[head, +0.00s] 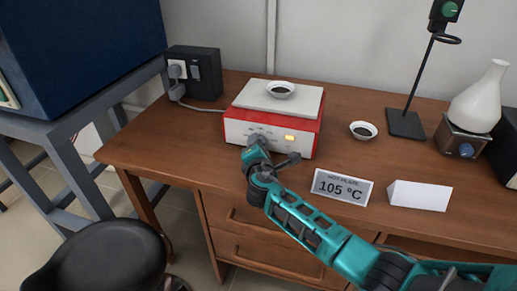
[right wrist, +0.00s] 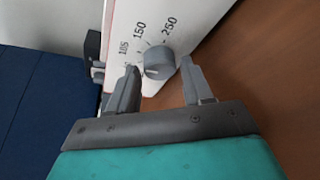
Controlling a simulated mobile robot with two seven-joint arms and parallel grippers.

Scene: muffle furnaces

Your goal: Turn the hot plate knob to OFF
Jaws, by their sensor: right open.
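The hot plate (head: 268,131) is a red box with a white front and a pale top plate, standing on the wooden desk. Its grey round knob (right wrist: 158,62) shows in the right wrist view, with printed marks including 150 and 250 around it. My right gripper (right wrist: 160,80) is open, with one finger on each side of the knob in that view; I cannot tell if either finger touches it. In the head view, my right gripper (head: 258,152) is in front of the hot plate and hides the knob. My left gripper is not in view.
A dish (head: 281,89) of dark material rests on the top plate; another dish (head: 363,130) is on the desk (head: 150,135). A sign reading 105 °C (head: 342,187) and a blank white card (head: 420,195) stand near the front edge. A black socket box (head: 205,80) is behind left.

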